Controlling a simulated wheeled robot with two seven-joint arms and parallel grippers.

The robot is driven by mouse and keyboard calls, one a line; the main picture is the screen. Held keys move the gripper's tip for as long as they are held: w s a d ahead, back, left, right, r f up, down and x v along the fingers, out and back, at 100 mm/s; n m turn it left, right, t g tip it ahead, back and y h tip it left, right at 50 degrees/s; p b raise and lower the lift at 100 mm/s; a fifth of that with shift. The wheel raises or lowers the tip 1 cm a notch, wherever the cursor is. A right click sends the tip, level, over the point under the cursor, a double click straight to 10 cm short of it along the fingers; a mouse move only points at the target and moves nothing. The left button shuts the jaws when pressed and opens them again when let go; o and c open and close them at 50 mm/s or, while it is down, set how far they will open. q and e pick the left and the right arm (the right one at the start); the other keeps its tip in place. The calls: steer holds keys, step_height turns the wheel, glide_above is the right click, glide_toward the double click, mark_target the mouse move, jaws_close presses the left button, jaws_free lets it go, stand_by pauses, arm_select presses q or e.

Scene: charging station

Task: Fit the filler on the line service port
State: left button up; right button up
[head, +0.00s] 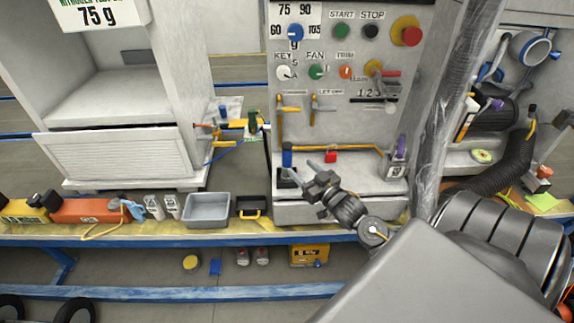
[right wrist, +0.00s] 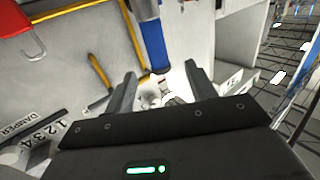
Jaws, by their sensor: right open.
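A blue cylinder (head: 287,155), which may be the filler, stands at the lower left of the grey control panel. It also shows in the right wrist view as a blue sleeve (right wrist: 153,46) with a grey metal end. My right gripper (head: 297,170) is open just in front of it. In the right wrist view the two fingers (right wrist: 160,70) are apart, and the blue sleeve ends near the gap between them. I cannot tell whether they touch. I cannot tell for sure which fitting is the line service port. My left gripper is not in view.
A red padlock (head: 330,157) and a yellow pipe (head: 350,148) are on the panel close to my right gripper. A purple-topped fitting (head: 398,160) stands further right. A grey tray (head: 207,210) sits on the bench to the left. A black hose (head: 510,165) lies at the right.

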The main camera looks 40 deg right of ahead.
mark_target(290, 157)
steer(key=w, duration=0.4)
steer(key=shift+w+d, duration=0.15)
steer(key=shift+w, duration=0.25)
steer(key=shift+w+d+p, duration=0.1)
steer(key=shift+w+p, duration=0.25)
steer(key=shift+p, duration=0.05)
steer(key=w, duration=0.4)
steer(key=shift+w+d+f+p, duration=0.15)
steer(key=shift+w+d+p, duration=0.1)
steer(key=shift+p, duration=0.1)
steer(key=shift+s, duration=0.1)
jaws_close()
